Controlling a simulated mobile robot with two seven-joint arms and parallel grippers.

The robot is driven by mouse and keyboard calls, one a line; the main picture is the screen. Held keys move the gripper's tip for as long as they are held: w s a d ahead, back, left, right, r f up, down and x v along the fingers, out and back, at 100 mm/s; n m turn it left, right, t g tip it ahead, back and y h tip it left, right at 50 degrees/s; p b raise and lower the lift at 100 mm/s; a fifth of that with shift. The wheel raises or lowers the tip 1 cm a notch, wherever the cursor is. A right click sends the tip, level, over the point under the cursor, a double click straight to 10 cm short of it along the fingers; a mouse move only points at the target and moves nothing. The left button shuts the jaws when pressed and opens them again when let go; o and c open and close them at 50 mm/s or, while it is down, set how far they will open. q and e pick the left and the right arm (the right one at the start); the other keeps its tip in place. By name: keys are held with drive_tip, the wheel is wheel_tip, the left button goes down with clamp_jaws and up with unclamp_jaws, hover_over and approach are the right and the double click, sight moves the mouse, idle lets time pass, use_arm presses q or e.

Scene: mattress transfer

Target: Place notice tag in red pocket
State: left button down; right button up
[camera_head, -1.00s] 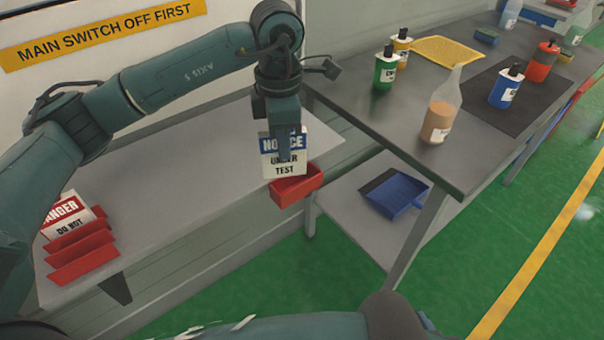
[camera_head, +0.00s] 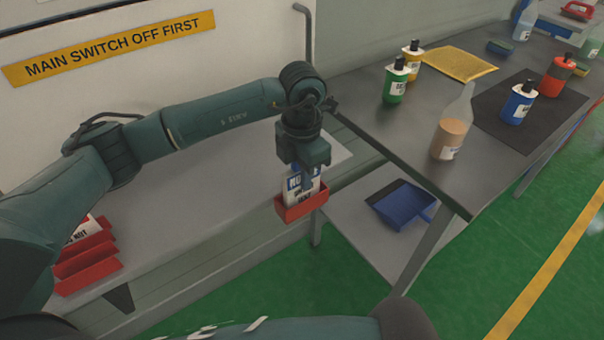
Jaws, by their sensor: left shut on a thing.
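The notice tag (camera_head: 300,190) is white with a blue top band. My left gripper (camera_head: 304,170) is shut on its upper part and points down. The tag's lower part is inside the red pocket (camera_head: 301,209) at the right end of the grey shelf, hidden behind the pocket's front wall. I cannot tell whether the tag touches the pocket's bottom. My right gripper is not in view.
More red pockets (camera_head: 88,262) with a danger tag (camera_head: 82,230) are at the shelf's left, partly behind my left arm. A metal table (camera_head: 415,125) with several bottles stands right. A blue dustpan (camera_head: 405,204) lies on its lower shelf.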

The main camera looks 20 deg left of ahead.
use_arm(q)
drive_tip(key=shift+f, duration=0.5)
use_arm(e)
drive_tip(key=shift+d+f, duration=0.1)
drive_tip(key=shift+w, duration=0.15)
use_arm(q)
drive_tip(key=shift+f, duration=0.25)
drive_tip(key=c, duration=1.4)
unclamp_jaws()
drive_tip(key=shift+o, duration=0.2)
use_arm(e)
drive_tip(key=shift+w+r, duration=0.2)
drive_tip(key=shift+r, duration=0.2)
use_arm(q)
drive_tip(key=shift+r, duration=0.1)
